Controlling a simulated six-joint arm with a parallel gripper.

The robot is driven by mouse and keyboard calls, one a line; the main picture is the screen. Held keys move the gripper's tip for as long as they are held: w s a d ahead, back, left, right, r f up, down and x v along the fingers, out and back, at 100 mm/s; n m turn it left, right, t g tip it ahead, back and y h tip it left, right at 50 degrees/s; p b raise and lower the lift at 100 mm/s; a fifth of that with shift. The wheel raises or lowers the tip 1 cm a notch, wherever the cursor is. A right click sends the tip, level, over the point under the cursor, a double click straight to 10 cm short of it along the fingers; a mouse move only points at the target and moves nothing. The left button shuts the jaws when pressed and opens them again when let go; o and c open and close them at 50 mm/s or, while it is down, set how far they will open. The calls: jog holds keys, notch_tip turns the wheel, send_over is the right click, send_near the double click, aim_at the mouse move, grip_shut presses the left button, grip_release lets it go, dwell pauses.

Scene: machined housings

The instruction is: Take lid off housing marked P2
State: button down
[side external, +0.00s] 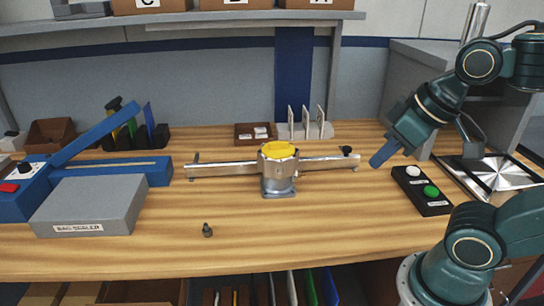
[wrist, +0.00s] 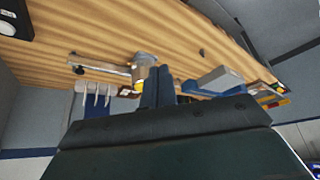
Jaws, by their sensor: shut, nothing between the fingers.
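A metal housing (side external: 278,184) stands upright on the wooden bench, with a yellow lid (side external: 278,150) on top. I cannot read any mark on it. A long metal bar shows on both sides of the housing. The housing (wrist: 146,60) and its yellow lid (wrist: 139,83) also show in the wrist view, partly behind my fingers. My gripper (side external: 379,160) is to the right of the housing, above the bench and well apart from the lid. Its blue fingers (wrist: 158,80) are shut and empty.
A black button box (side external: 422,190) with white and green buttons is below right of my gripper. A bag sealer (side external: 90,205) stands at the left. A white rack (side external: 306,128) and a brown tray (side external: 252,133) stand behind the housing. A small dark part (side external: 207,230) lies in front.

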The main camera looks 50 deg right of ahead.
jog(key=c, duration=2.1)
grip_release()
jog(key=o, duration=0.7)
